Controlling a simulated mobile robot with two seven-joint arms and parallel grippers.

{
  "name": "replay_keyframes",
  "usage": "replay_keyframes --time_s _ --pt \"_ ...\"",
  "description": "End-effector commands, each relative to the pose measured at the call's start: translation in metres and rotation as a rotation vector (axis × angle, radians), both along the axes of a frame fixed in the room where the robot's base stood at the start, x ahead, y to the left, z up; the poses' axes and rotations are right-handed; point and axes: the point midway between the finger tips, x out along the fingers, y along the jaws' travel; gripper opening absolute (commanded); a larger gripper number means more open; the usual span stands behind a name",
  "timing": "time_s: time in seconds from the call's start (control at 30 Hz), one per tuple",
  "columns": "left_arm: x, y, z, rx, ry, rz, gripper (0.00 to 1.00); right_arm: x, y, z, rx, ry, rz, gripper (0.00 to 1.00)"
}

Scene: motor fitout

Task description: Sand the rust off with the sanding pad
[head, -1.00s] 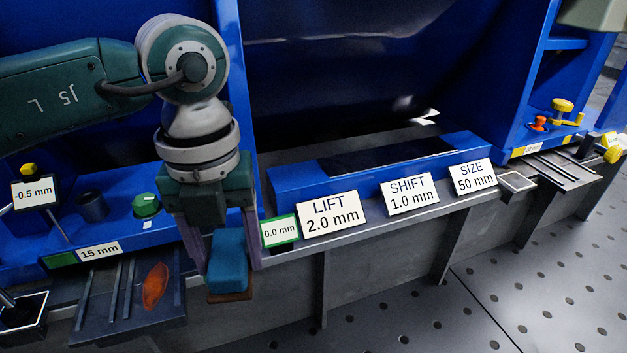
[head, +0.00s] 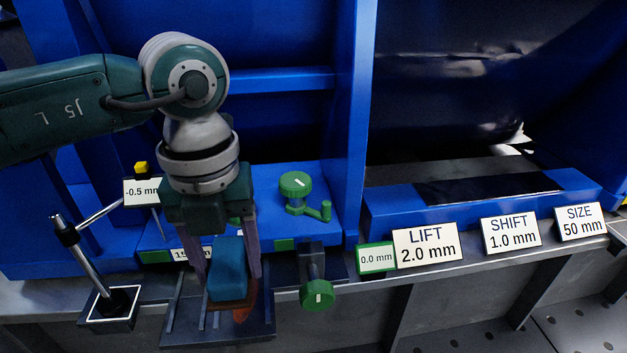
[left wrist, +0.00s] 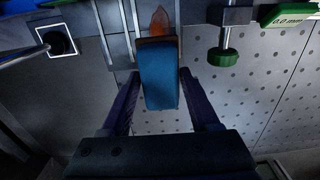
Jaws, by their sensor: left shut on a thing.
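The sanding pad (head: 228,268) is a blue block with a brown underside. My left gripper (head: 230,282) is shut on it, one finger at each side. The rust (head: 241,309) is an orange-brown oval patch on a dark grey slotted shelf (head: 258,329). In the head view the pad covers part of the rust. In the left wrist view the pad (left wrist: 160,82) sits between the fingers (left wrist: 160,76), and the rust (left wrist: 159,21) shows just beyond its far end. I cannot tell whether the pad touches the shelf. My right gripper is not in view.
A green-knobbed clamp screw (head: 317,293) stands close right of the shelf. A green handwheel (head: 296,184) is behind. A metal post on a square base (head: 109,306) stands at left, with a "-0.5 mm" sign (head: 142,191). The LIFT sign (head: 426,246) is farther right.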

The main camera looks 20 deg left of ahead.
Motion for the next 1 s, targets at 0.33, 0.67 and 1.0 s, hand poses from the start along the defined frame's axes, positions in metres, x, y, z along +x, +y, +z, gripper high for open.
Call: replay_keyframes --time_s 0.33,0.67,1.0 --pt "0.000 0.000 -0.051 0.001 0.002 0.000 0.17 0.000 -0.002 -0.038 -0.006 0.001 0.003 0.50" --pt "0.000 0.000 -0.077 0.000 0.000 0.000 0.17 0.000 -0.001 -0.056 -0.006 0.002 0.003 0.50" --pt "0.000 0.000 -0.079 0.000 0.000 -0.001 0.17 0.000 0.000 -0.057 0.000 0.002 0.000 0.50"
